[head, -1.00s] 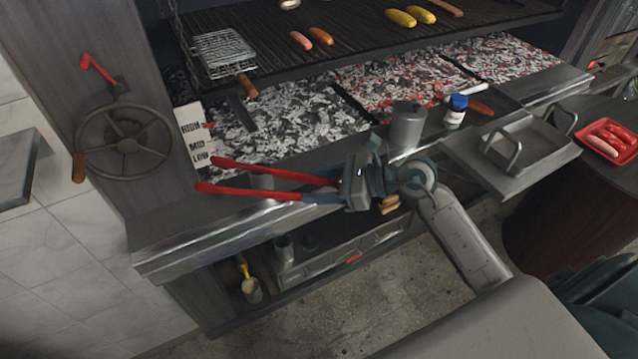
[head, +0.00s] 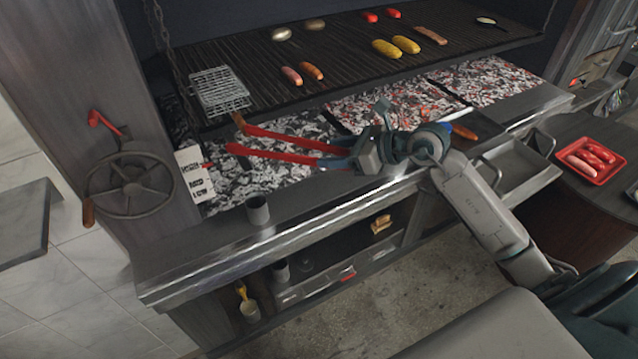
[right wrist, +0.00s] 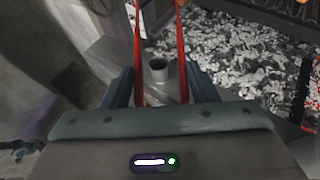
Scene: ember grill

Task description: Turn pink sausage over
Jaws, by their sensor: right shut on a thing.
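The pink sausage (head: 291,76) lies on the dark grill grate (head: 250,85), beside an orange-brown sausage (head: 312,71). My right gripper (head: 338,155) is shut on tongs with two long red arms (head: 270,154), and holds them over the coals and the front ledge. The red arms are spread apart and point left, away from the sausage and lower in the picture. In the right wrist view the red arms (right wrist: 138,50) run forward from between the gripper fingers (right wrist: 160,88). My left gripper is not in view.
A wire basket (head: 219,92) stands on the grate's left. Two yellow items (head: 386,48), more sausages and other food lie elsewhere on it. Coals (head: 290,130) fill the bed below. A grey cup (head: 257,210) stands on the ledge. A red tray (head: 590,160) holds sausages at right.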

